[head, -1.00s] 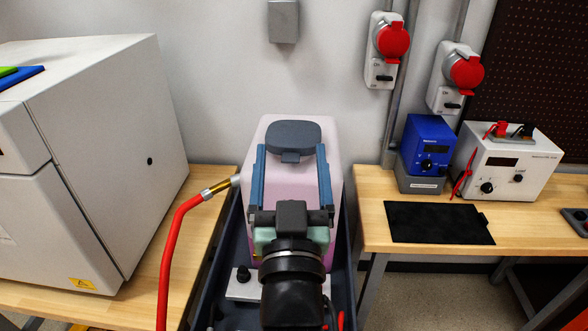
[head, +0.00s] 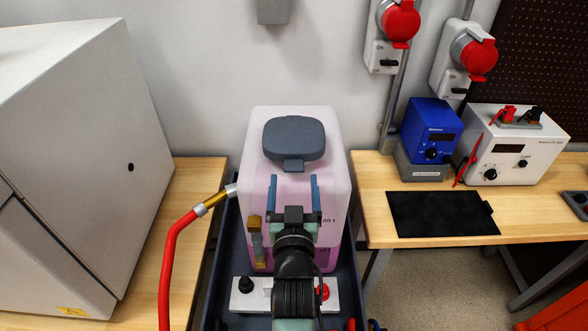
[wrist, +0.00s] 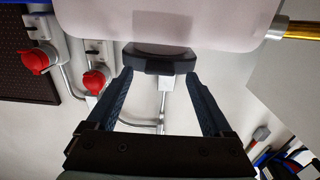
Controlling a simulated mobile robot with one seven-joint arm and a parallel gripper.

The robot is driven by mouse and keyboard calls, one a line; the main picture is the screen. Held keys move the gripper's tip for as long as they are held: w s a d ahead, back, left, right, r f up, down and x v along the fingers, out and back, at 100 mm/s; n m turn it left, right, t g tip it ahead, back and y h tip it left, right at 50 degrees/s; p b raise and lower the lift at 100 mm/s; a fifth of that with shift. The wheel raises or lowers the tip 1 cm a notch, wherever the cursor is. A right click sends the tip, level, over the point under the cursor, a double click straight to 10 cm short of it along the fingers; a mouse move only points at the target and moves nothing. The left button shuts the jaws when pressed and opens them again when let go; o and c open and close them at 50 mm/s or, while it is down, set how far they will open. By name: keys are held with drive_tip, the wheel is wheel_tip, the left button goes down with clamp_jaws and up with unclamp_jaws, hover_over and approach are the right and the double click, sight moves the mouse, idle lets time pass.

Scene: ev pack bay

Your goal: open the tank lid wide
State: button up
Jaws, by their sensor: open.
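The tank (head: 262,190) is a translucent white box with pink liquid low inside. Its dark grey lid (head: 294,137) lies on top and looks shut, with a small front tab (head: 293,165) toward me. My gripper (head: 294,180) is open and empty. Its two blue fingers are in front of the tank, with tips just below and either side of the tab. In the wrist view the lid (wrist: 158,60) lies against the tank's top (wrist: 215,22), seen between the open fingertips (wrist: 158,78). I cannot tell whether any finger touches the tank.
A red hose (head: 170,258) with a brass fitting joins the tank's left side. The tank stands in a dark tray (head: 349,285). A large white cabinet (head: 90,150) is at left. At right a bench (head: 372,225) holds a blue unit (head: 430,130), a white meter (head: 510,148) and a black mat (head: 442,213).

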sight(294, 172)
drive_tip(key=shift+w, duration=1.8)
clamp_jaws()
